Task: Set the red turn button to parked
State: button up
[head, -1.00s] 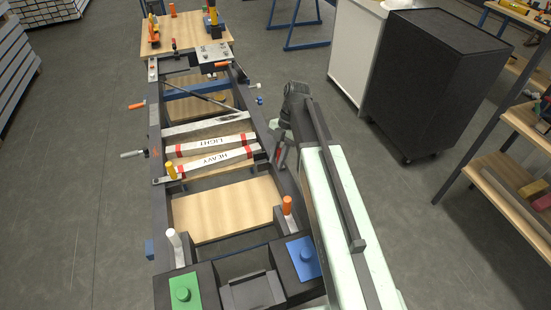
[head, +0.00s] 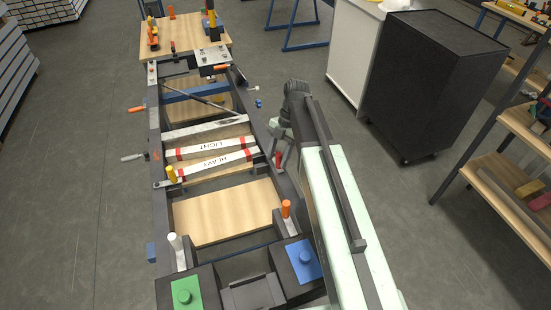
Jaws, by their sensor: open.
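A small red part (head: 278,159), which looks like the red turn button, shows at the right rail of the dark frame. It is partly hidden by my gripper, and its setting cannot be read. My gripper (head: 279,154) is open and points down at the right rail, with its jaws close around or beside the red part. I cannot tell whether they touch it.
The frame holds white bars marked LIGHT and HEAVY (head: 222,162), a yellow peg (head: 171,174), an orange peg (head: 286,208) and a white peg (head: 175,241). Green (head: 185,296) and blue (head: 305,258) buttons stand in front. A black cabinet (head: 425,85) stands right.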

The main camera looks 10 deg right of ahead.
jog(key=p+v, duration=0.4)
jog(key=v, duration=0.1)
jog(key=shift+d+r, duration=0.1)
jog(key=shift+r, duration=0.3)
jog(key=shift+f, duration=0.15)
